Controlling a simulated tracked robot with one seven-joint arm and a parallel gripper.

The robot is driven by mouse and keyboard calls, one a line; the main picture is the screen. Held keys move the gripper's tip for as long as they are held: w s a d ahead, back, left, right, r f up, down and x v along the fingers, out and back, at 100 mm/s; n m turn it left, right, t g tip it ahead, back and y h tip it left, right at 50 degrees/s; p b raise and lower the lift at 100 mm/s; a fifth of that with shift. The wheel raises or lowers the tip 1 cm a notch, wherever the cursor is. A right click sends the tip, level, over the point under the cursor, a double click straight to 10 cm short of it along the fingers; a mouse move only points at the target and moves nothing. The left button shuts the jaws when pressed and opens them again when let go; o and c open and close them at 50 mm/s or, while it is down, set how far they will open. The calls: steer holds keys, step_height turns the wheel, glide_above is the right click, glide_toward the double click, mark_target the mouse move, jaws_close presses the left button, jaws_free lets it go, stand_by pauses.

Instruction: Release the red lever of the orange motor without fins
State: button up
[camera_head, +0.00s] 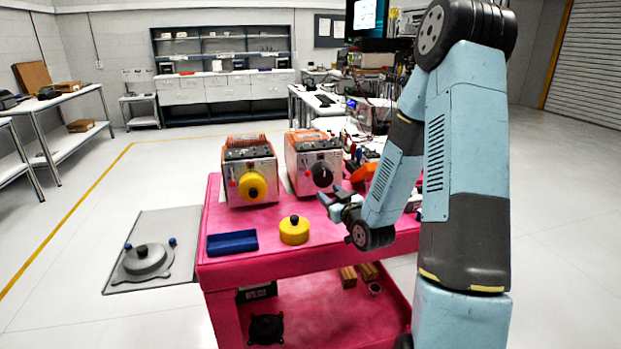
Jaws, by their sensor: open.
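Two motors stand side by side on the pink cart (270,262). The right motor (326,160) has a smoother orange top and a black round part on its silver front. A small red lever (307,172) shows left of that black part; its exact position is too small to tell. The left motor (248,165) has orange fins on top, a yellow round cap (252,186) on its front and a small red lever (232,183). My gripper (329,203) is open and empty, low over the cart, in front of and below the right motor, apart from it.
A yellow cylinder with a black knob (294,230) and a blue tray (232,242) lie on the cart's front left. Orange and dark items (364,172) crowd the cart right of the right motor, near my arm. The cart's middle surface is clear.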

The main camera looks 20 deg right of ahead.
mark_target(309, 175)
steer(key=w+a, duration=0.1)
steer(key=w, duration=0.8)
steer(key=w+a, duration=0.1)
steer(key=w, duration=0.3)
steer(key=shift+w+a, duration=0.15)
steer(key=shift+a, duration=0.15)
steer(key=shift+c, duration=0.3)
jaws_close()
